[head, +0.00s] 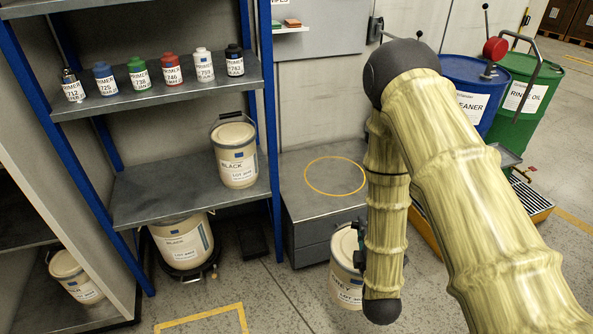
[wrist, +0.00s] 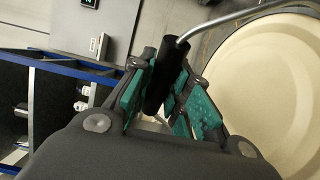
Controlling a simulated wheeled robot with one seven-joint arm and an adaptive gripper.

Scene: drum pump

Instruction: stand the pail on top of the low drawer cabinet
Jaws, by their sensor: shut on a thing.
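A cream pail (head: 345,273) with a label ending in "EY" is in front of the low drawer cabinet (head: 308,205) in the head view, partly hidden by my arm. Its round pale lid (wrist: 275,90) fills the right of the wrist view. My gripper (wrist: 163,88) is shut on the black grip (wrist: 160,78) of the pail's wire handle, between green finger pads. In the head view my arm hides most of the gripper. I cannot tell whether the pail touches the floor. The cabinet's grey top is bare inside a yellow ring (head: 335,176).
A blue-framed shelf (head: 188,187) at the left holds several small primer bottles and a cream pail (head: 235,160). Another pail (head: 183,243) stands below on a dolly. Blue (head: 465,85) and green (head: 520,95) drums stand on a spill pallet at the right.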

